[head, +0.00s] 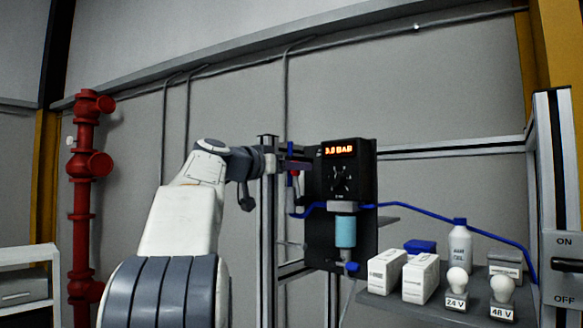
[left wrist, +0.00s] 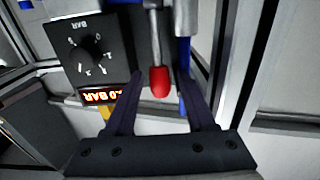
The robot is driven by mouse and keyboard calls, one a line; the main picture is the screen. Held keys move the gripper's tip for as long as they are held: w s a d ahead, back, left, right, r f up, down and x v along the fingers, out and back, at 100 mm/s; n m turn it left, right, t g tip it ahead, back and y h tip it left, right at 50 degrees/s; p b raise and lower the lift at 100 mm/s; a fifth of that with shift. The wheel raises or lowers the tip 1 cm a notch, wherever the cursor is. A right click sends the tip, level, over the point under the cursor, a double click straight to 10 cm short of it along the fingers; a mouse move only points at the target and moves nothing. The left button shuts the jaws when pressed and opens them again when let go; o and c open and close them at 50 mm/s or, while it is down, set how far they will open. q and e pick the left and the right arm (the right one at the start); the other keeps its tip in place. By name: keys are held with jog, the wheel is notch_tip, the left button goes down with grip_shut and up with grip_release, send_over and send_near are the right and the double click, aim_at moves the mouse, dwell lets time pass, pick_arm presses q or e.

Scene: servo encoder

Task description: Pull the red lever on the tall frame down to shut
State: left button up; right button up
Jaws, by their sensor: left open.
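The red-tipped lever (left wrist: 160,83) shows in the left wrist view as a metal rod ending in a red knob. In the head view it is small and partly hidden by my left gripper (head: 296,165). My left gripper (left wrist: 162,76) is open; its two dark fingers stand on either side of the lever, and I see no clear grip on the knob. The tall frame (head: 268,225) is an upright metal profile beside the black gauge panel. My right gripper is in neither view.
The black panel (head: 362,185) with a lit bar display and dial stands close right of my gripper. A blue hose (head: 430,210) runs right from it. A shelf at right holds white boxes (head: 386,270), a bottle (head: 460,245) and bulbs. A red pipe (head: 82,200) stands left.

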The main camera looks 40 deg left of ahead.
pick_arm(q)
jog(key=c, duration=0.5)
jog(key=shift+s, duration=0.15)
jog(key=shift+s+a+f+b, duration=0.1)
jog(key=shift+s+f+b, duration=0.1)
jog(key=shift+s+b, duration=0.55)
